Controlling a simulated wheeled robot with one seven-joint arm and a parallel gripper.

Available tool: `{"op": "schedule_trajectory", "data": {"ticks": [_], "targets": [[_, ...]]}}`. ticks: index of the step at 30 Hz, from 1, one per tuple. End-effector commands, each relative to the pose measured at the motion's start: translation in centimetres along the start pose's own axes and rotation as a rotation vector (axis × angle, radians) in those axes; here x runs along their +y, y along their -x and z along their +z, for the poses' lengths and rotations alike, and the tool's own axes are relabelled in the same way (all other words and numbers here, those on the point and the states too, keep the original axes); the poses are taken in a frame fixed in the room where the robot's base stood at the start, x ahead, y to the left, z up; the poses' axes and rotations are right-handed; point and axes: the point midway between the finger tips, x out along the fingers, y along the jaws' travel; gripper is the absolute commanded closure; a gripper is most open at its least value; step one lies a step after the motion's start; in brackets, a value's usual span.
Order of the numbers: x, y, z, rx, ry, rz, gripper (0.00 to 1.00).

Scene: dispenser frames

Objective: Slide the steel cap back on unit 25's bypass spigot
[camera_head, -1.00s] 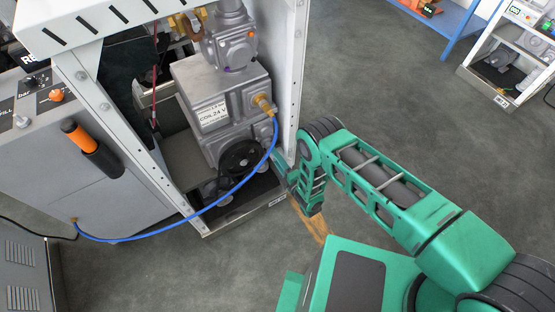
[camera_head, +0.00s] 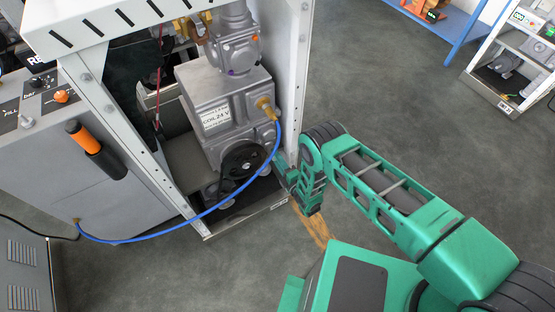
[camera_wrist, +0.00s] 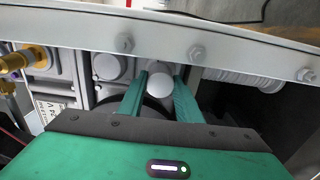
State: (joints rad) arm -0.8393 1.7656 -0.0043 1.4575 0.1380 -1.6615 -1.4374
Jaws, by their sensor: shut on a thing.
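In the wrist view, the two green fingers of my gripper (camera_wrist: 161,97) are shut on a round grey piece, seemingly the steel cap (camera_wrist: 160,84). The bypass spigot cannot be made out; the cap and fingers cover what lies behind. In the head view my gripper (camera_head: 281,168) reaches in low past the right post of unit 25's frame, beside the grey pump body, with its fingertips partly hidden. The cap cannot be made out there. I cannot tell whether the cap touches a spigot.
A white frame rail (camera_wrist: 150,37) with bolts crosses close above the fingers. A grey ribbed cylinder (camera_wrist: 242,79) lies to their right. In the head view a blue hose (camera_head: 187,226) loops from the brass fitting (camera_head: 266,106) across the unit's front.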

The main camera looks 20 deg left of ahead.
Motion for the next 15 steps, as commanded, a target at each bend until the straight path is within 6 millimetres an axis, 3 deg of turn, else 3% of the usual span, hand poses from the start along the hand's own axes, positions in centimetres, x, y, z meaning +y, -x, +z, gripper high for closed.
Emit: {"op": "schedule_trajectory", "data": {"ticks": [15], "targets": [[0.03,-1.11,-0.01,0.000,0.000,0.001,0.91]]}}
